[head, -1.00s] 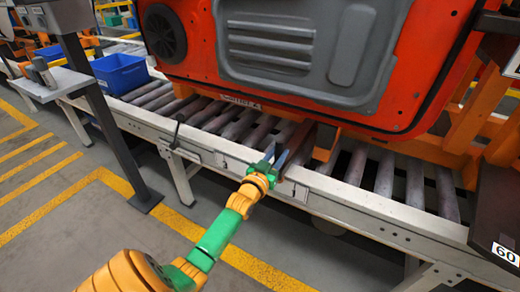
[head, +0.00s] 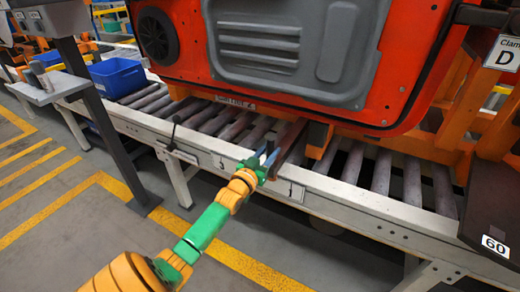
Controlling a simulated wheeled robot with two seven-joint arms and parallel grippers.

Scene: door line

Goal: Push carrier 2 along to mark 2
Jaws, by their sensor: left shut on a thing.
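A large red door panel (head: 400,85) with a grey inner section stands on an orange carrier frame (head: 495,135) on the roller line (head: 378,172). I see no carrier number that I can read. A dark brown bar (head: 288,143) sticks out under the panel towards the near rail. My left gripper (head: 272,160) is at the near end of this bar, just over the rail, and is shut on it. The fingertips are small and partly hidden. Small white labels, one of them here (head: 291,191), sit on the near rail; their marks are too small to read surely. My right gripper is out of view.
A blue bin (head: 118,77) stands at the line's left end. A "Clamp D" sign (head: 503,53) and a brown panel marked 60 (head: 497,225) are at the right. Bare rollers lie left of the bar.

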